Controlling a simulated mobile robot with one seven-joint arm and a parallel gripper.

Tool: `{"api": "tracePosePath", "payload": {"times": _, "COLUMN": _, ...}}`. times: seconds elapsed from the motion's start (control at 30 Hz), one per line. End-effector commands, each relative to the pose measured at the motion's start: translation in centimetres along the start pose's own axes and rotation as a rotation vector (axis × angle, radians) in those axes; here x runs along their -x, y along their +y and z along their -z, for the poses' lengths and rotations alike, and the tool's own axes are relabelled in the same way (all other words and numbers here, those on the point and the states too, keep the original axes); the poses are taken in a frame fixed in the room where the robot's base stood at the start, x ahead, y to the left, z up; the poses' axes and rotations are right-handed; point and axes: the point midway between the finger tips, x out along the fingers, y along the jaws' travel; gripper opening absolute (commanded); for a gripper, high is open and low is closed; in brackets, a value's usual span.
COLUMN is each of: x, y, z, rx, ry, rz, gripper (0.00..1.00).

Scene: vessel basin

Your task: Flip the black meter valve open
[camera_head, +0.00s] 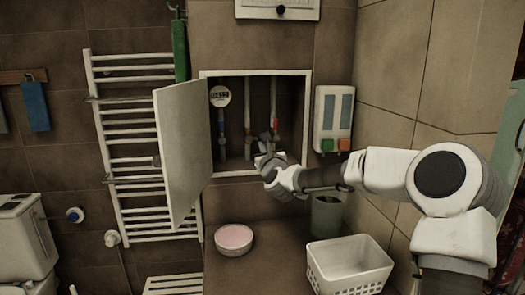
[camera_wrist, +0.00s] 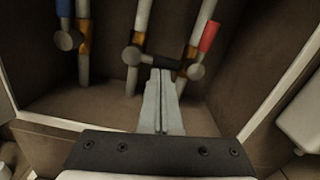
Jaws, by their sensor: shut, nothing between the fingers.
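The black valve handle (camera_wrist: 162,62) points sideways to the right from a round knob on the middle pipe (camera_wrist: 139,22) in the wrist view. It lies across the pipe's direction. My gripper (camera_wrist: 161,78) is shut and empty, with its fingertips right at the handle's near side. I cannot tell whether they touch it. In the head view my gripper (camera_head: 264,147) reaches into the wall recess at its lower right, and I cannot make out the black handle there. A round white meter (camera_head: 220,96) sits on the left pipe.
A red handle (camera_wrist: 209,36) lies along the right pipe, close to my fingertips. A blue handle (camera_wrist: 64,8) is on the left pipe. The white cabinet door (camera_head: 185,145) stands open at left. A pink-filled bowl (camera_head: 234,239) and a white basket (camera_head: 347,267) are below.

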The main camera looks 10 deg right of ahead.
Motion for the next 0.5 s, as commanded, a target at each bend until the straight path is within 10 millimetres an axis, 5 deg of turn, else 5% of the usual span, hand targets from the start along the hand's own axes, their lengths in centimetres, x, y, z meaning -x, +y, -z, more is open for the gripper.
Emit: {"api": "tracePosePath", "payload": {"times": 0.5, "x": -0.04, "y": -0.33, "z": -0.98, "rx": 0.245, "ry": -0.005, "rz": -0.011, "gripper": 0.0}}
